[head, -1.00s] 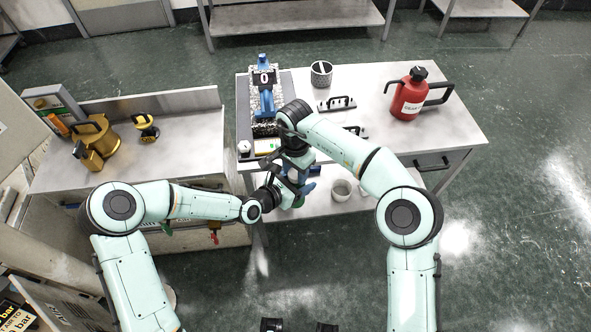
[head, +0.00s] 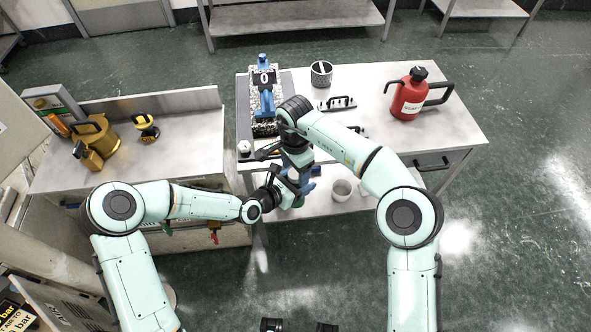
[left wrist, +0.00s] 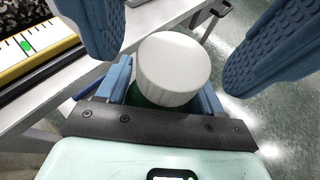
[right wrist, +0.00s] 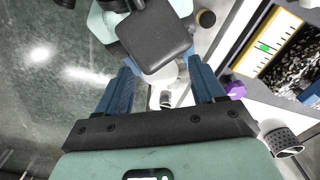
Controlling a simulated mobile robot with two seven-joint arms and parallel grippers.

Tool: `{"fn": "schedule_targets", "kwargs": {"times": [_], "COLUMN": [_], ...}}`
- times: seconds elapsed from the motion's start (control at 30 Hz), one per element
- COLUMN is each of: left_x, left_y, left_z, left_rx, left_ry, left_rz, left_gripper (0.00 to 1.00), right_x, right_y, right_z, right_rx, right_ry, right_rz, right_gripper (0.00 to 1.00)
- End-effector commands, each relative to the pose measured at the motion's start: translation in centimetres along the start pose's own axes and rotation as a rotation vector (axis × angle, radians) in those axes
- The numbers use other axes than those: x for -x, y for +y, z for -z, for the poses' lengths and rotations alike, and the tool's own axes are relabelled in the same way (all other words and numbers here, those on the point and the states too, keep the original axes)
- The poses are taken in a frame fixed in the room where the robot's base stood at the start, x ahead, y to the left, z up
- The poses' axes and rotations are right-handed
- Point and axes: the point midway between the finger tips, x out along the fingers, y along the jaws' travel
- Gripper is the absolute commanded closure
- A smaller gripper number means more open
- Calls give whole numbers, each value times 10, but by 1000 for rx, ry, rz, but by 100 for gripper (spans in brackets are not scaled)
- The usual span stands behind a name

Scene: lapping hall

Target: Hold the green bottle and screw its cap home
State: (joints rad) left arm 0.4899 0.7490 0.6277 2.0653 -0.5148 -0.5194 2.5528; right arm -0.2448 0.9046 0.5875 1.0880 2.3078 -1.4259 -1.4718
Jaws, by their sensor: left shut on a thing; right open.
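The green bottle (left wrist: 149,98) stands between my left gripper's fingers, mostly hidden under its wide white cap (left wrist: 173,68). The cap sits over the bottle's top; I cannot tell how far down it is threaded. My left gripper (head: 296,190) is shut on the bottle in front of the bench. My right gripper (right wrist: 163,88) is open, and its blue fingers stand apart on either side above the cap in the left wrist view. In the right wrist view the white cap (right wrist: 168,76) shows between those fingers, partly behind dark gripper parts.
A bench (head: 447,133) carries a red canister (head: 408,95), a mesh cup (head: 321,74) and black-handled pieces (head: 337,104). A pale cup (head: 342,189) stands low beside the grippers. A brass-coloured pot (head: 95,140) is on the left bench. A purple item (right wrist: 235,89) lies near my right finger.

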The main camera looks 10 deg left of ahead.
Motion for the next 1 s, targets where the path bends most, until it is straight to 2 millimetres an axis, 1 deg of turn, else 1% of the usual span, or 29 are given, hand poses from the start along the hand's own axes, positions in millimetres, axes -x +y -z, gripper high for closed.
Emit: {"fn": "schedule_targets", "kwargs": {"times": [0.03,0.2,0.3,0.53,0.57,0.6,0.63,0.9,1.0], "left_x": [0,0,0,0,0,0,0,0,0], "left_y": [0,0,0,0,0,0,0,0,0], "left_z": [-1,-1,-1,-1,-1,-1,-1,-1,-1], "left_rx": [-1,-1,-1,-1,-1,-1,-1,-1,-1], "left_ry": [-2,-2,-2,-2,-2,-2,-2,-2,-2], "left_rz": [0,0,0,0,0,0,0,0,0], "left_gripper": [100,100,100,100,100,100,100,100,100], "right_x": [9,30,34,35,35,34,34,35,39], "right_y": [-1,-1,0,0,0,0,0,0,-1], "right_z": [0,0,0,0,0,0,0,0,0], "right_rx": [0,1,1,1,1,1,1,1,0], "right_ry": [0,1,0,0,0,0,0,0,0], "right_rz": [6,4,2,1,1,1,1,1,3], "right_gripper": [32,32,32,32,22,9,2,2,2]}}
